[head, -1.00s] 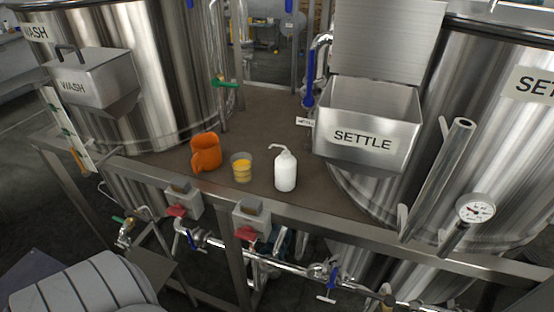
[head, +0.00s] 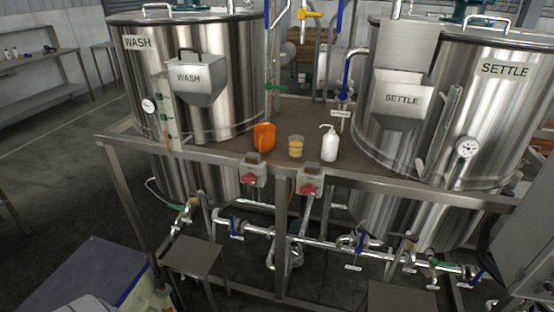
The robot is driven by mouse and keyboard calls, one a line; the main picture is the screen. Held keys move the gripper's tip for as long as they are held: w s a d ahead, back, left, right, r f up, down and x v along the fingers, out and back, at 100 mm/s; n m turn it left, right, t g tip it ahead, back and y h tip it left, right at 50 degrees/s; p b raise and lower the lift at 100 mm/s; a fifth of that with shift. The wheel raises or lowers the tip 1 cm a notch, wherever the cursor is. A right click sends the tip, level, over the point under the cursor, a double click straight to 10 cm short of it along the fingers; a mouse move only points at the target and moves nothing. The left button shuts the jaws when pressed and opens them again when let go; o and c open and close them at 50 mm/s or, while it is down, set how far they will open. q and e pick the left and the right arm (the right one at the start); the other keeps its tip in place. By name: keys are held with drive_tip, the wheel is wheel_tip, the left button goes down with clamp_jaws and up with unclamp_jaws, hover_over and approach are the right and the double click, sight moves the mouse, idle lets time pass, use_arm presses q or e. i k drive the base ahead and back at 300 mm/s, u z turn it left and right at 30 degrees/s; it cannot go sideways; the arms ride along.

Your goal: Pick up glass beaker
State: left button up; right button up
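The glass beaker (head: 296,146) is a small clear cup with yellow-orange contents. It stands upright on the brown platform (head: 283,118) between the two tanks. An orange jug (head: 264,137) stands just left of it and a white wash bottle (head: 329,143) just right of it. Neither of my grippers shows in the head view.
The WASH tank (head: 225,75) stands left of the platform and the SETTLE tank (head: 465,90) right. A metal frame rail (head: 390,185) runs along the platform's front, with two small red-handled boxes (head: 253,170) before the beaker. Pipes and valves lie below. Open floor is at left.

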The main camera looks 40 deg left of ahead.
sight(295, 143)
drive_tip(key=u, duration=1.55)
